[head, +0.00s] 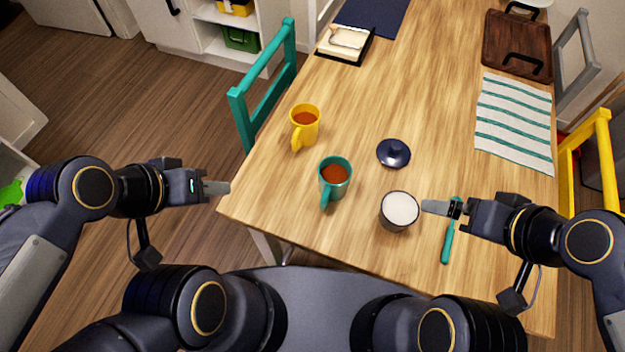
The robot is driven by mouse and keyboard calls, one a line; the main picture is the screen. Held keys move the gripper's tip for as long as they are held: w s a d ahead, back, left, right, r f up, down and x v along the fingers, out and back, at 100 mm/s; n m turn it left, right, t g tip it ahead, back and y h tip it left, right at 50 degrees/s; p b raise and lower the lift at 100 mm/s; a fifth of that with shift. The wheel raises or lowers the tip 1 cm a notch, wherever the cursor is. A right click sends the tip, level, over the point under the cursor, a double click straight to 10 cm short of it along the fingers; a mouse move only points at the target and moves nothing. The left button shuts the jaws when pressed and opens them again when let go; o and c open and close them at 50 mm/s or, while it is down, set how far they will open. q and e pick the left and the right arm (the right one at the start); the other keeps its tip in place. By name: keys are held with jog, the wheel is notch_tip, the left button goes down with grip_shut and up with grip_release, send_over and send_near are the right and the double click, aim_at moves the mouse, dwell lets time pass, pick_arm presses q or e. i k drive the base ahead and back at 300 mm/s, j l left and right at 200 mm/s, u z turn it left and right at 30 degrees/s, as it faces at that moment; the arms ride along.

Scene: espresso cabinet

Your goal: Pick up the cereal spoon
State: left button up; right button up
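A teal-handled utensil (447,245), which looks like the cereal spoon, lies on the wooden table (370,255) near its front right. Its upper part is partly covered by my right gripper, so its head is not clear. My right gripper (432,207) is over or beside the utensil's upper part, with its fingertips pointing left toward a dark cup. I cannot tell whether it touches the utensil or how far its fingers are apart. My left gripper (217,188) is at the table's left front corner with nothing visible in it. Its fingers overlap in this view.
A dark cup with white contents (387,222) stands just left of my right gripper. A teal mug (338,190), a yellow mug (305,133) and a dark blue lid (393,153) are farther left and back. A striped cloth (515,122) lies at the right.

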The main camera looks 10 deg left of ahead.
aim_at(445, 257)
jog(key=z, duration=1.4)
jog(key=l+u, duration=0.15)
jog(key=u, duration=0.3)
jog(key=k+l+u, duration=0.1)
jog(key=u, duration=0.35)
jog(key=k+l+u, duration=0.1)
jog(key=u, duration=0.35)
jog(key=k+j, duration=0.05)
